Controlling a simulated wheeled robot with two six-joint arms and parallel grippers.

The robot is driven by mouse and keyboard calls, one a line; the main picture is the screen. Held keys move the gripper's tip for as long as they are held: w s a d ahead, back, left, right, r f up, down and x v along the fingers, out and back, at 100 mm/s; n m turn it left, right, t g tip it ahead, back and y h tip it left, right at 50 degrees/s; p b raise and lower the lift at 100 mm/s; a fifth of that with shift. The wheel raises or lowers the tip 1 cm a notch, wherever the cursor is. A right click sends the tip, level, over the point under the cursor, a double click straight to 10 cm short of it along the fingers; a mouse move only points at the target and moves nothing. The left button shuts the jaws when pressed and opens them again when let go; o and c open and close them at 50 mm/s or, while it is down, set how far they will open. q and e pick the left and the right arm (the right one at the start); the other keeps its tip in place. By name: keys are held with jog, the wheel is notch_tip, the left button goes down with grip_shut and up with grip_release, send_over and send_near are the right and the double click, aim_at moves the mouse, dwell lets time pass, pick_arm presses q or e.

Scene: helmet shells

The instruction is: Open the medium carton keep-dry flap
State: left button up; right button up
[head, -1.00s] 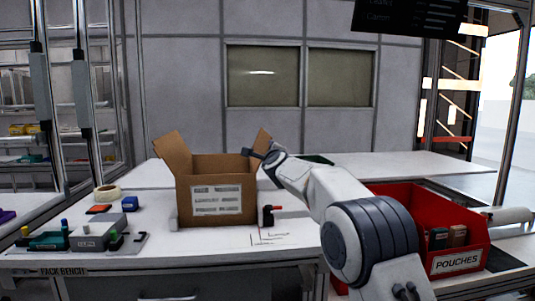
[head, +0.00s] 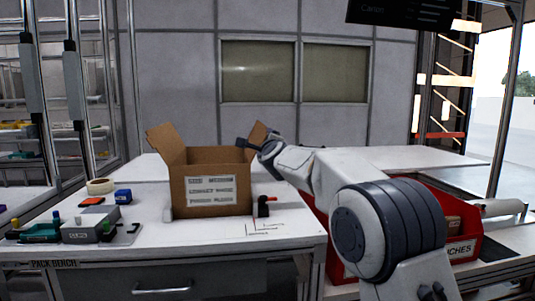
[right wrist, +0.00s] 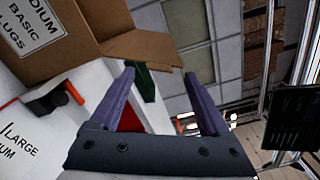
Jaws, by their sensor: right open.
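The medium carton (head: 211,190) is a brown cardboard box with a white printed label, upright on the white bench. Its left flap (head: 166,145) and right flap (head: 258,132) stand up and lean outward. My right gripper (head: 243,143) is at the carton's right side, by the right flap. In the right wrist view the carton (right wrist: 45,70) fills the upper left and a flap (right wrist: 145,46) sticks out just beyond the fingertips. My left gripper is not in view.
A black-and-red tool (head: 263,205) lies right of the carton. A tape roll (head: 100,186), a blue block (head: 123,196) and a grey fixture (head: 90,229) are at left. A red pouch bin (head: 465,248) stands at right, partly behind my arm.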

jog(key=s+b, duration=0.1)
jog(key=s, duration=0.5)
jog(key=shift+s+d+b, duration=0.25)
jog(key=shift+s+b, duration=0.15)
jog(key=shift+f, duration=0.1)
